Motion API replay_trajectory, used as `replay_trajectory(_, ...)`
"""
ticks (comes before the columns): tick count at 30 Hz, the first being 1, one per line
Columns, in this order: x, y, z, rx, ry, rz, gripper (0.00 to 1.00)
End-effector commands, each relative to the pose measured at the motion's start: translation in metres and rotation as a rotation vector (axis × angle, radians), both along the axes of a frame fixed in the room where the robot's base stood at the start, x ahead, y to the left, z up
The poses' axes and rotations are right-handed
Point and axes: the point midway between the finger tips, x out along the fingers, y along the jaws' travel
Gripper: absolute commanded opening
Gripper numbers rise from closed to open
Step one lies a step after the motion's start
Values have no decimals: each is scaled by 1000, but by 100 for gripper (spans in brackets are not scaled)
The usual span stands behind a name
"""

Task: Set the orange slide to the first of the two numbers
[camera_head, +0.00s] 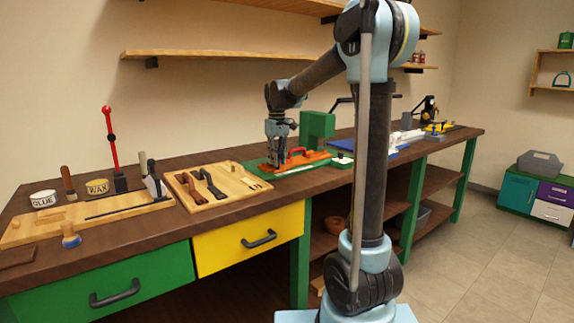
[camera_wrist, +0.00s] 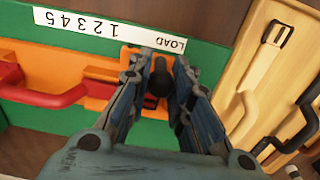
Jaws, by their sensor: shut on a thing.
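The orange slide (camera_head: 300,161) lies on a green base (camera_head: 258,168) on the bench. In the wrist view the orange slide (camera_wrist: 100,72) runs behind the fingers, and a red handle (camera_wrist: 40,97) lies at the left. My gripper (camera_head: 274,163) is at the slide's left end in the head view. In the wrist view my gripper (camera_wrist: 161,72) is shut on a dark upright knob (camera_wrist: 161,80) with orange around its foot. The knob stands near LOAD. The fingers hide part of the slide.
A wooden tool board (camera_head: 215,187) lies left of the green base, with dark-handled tools on it. A green block (camera_head: 317,128) stands behind the slide.

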Motion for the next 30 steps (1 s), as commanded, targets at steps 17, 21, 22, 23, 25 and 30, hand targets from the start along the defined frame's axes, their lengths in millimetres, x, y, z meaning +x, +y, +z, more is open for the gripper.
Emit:
replay_trajectory(17,11,-13,1,1,-2,-1,6)
replay_trajectory(21,12,-16,1,1,-2,0,6)
replay_trajectory(22,13,-16,1,1,-2,0,6)
replay_trajectory(23,13,-17,1,1,-2,0,6)
replay_trajectory(25,15,-19,1,1,-2,0,6)
replay_trajectory(30,16,-21,1,1,-2,1,6)
